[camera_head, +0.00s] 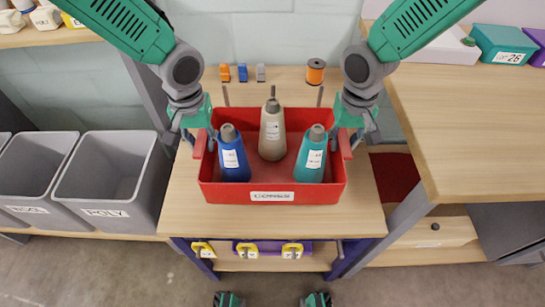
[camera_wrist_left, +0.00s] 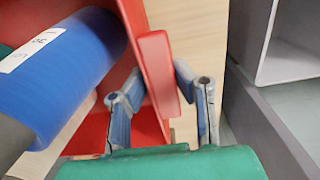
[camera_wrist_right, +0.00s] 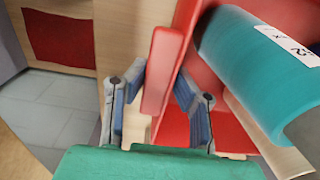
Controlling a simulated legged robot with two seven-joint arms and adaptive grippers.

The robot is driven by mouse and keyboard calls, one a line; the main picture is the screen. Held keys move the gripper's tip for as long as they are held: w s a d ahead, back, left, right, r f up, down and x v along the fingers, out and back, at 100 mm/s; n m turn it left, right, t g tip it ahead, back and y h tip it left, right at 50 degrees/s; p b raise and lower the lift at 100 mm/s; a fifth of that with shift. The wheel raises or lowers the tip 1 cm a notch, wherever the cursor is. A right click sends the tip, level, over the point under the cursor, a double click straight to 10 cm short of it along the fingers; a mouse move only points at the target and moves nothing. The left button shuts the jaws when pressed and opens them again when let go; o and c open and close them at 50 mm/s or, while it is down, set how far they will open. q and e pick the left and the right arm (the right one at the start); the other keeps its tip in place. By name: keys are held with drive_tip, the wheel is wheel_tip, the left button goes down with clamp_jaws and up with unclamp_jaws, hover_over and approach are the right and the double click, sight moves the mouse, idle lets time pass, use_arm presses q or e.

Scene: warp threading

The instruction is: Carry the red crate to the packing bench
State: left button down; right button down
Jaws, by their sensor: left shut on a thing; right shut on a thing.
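The red crate (camera_head: 325,194), labelled "CONES", is on a wooden-topped stand (camera_head: 185,205) in the middle of the head view. It holds a blue cone (camera_head: 235,165), a beige cone (camera_head: 272,135) and a teal cone (camera_head: 310,162). My left gripper (camera_head: 205,135) is shut on the crate's left handle, and its fingers straddle the red handle (camera_wrist_left: 158,70) in the left wrist view. My right gripper (camera_head: 350,135) is shut on the crate's right handle, and its fingers straddle that handle (camera_wrist_right: 160,75) in the right wrist view. I cannot tell which surface is the packing bench.
Grey bins (camera_head: 110,180) stand at left. A higher wooden bench (camera_head: 470,120) is close at right, with teal (camera_head: 503,43) and purple boxes at its back. An orange spool (camera_head: 315,71) and small blocks lie behind the crate. Yellow-handled items (camera_head: 247,249) show below the stand.

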wheel_tip(320, 180, up, 22)
drive_tip(key=p, duration=2.1)
drive_tip(key=shift+d+r+p, duration=0.15)
drive_tip(key=shift+d+p, duration=0.1)
drive_tip(key=shift+p, duration=0.1)
drive_tip(key=shift+d, duration=0.1)
